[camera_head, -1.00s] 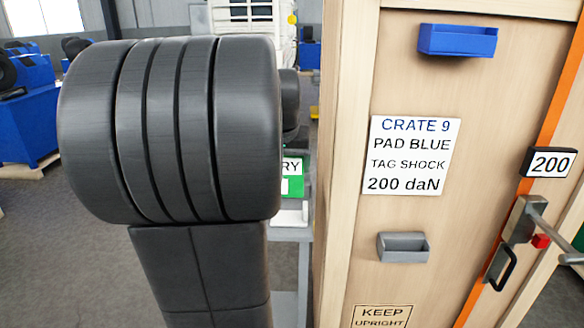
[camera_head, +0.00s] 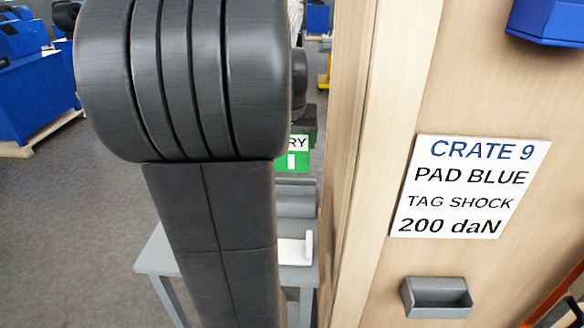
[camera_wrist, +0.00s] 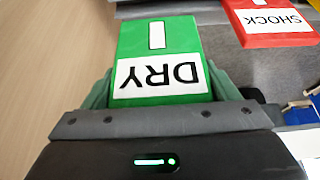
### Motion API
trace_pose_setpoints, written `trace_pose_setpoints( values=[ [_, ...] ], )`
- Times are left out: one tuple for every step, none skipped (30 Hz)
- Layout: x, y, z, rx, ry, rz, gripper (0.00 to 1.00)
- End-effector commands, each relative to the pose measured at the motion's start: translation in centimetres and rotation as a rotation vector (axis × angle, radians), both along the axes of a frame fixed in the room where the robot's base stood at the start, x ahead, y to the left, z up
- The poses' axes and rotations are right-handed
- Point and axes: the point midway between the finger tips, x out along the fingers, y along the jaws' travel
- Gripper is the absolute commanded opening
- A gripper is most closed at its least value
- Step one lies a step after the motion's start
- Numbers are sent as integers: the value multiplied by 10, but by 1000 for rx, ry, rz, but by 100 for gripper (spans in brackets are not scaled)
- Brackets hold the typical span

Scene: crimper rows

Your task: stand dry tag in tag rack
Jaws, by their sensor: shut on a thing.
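The dry tag (camera_wrist: 160,60) is green with a white label reading DRY, upside down in the wrist view. My gripper (camera_wrist: 160,88) is shut on it, with a finger at each side. In the head view part of the dry tag (camera_head: 298,158) shows beyond my arm, above a grey stepped block (camera_head: 296,203) on a grey table; this may be the tag rack. A gap between tag and block cannot be judged. A red tag reading SHOCK (camera_wrist: 268,20) is at the upper right of the wrist view. My arm hides much of the table.
A tall wooden crate (camera_head: 385,150) with a sign (camera_head: 470,187) and a grey bin (camera_head: 437,297) stands close on the right. The grey table (camera_head: 155,262) carries a white bracket (camera_head: 295,250). Blue machines (camera_head: 35,85) stand at the far left, with open floor before them.

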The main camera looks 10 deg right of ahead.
Motion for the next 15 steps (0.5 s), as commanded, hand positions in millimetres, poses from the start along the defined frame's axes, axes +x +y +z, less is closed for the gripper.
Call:
trace_pose_setpoints(
  values=[
    [-1, 0, -10, 1, 5, 0, 59],
    [0, 0, -14, 1, 3, 0, 59],
    [0, 0, -19, 0, 4, 0, 59],
    [0, 0, -22, 1, 2, 0, 59],
    [0, 0, -24, 1, 2, 0, 59],
    [0, 0, -27, 1, 2, 0, 59],
    [0, 0, -30, 1, 2, 0, 59],
    [0, 0, -34, 1, 2, 0, 59],
    [-1, 0, -40, 1, 4, 0, 59],
    [0, 0, -45, 1, 3, 0, 59],
    [0, 0, -50, 1, 5, 0, 59],
    [0, 0, -55, 1, 4, 0, 59],
    [0, 0, -58, 1, 3, 0, 59],
    [0, 0, -60, 1, 2, 0, 59],
    [0, 0, -62, 0, 1, 0, 59]
  ],
)
